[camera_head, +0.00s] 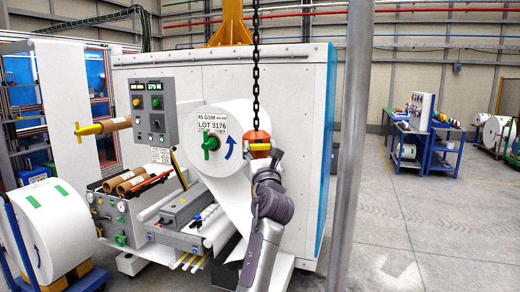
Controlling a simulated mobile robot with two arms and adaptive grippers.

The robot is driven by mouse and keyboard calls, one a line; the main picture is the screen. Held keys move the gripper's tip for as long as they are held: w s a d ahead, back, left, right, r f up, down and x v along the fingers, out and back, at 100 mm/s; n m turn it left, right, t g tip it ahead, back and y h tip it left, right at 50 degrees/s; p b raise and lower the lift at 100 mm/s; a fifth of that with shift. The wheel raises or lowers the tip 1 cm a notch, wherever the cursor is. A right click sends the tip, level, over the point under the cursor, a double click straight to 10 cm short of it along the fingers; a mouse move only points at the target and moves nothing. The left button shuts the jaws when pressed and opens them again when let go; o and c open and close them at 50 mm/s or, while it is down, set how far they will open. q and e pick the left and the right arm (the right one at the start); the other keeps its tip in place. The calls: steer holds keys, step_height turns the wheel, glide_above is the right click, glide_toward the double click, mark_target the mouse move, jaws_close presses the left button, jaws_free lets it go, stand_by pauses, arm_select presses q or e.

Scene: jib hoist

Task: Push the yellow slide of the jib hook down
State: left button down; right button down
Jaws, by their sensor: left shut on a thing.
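The jib hook (257,137) is an orange block hanging on a black chain (256,70) in front of the right side of the white paper roll. Its yellow slide (259,147) shows as a short bar at the lower part of the orange block. My left gripper (272,156) reaches up from below and is shut on the yellow slide, at its right end. My grey wrist and fingers hide what is under the slide. My right gripper is not in view.
A grey post (350,150) rises at right. Open floor (430,225) and blue benches (440,155) lie further right.

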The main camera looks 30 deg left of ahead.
arm_select(q)
step_height(320, 180, down, 3)
steer(key=shift+f+b, duration=0.15)
steer(key=shift+b, duration=0.5)
steer(key=c, duration=0.5)
jaws_free()
steer(key=shift+c, duration=0.2)
steer(key=o, duration=0.3)
steer(key=shift+w, duration=0.1)
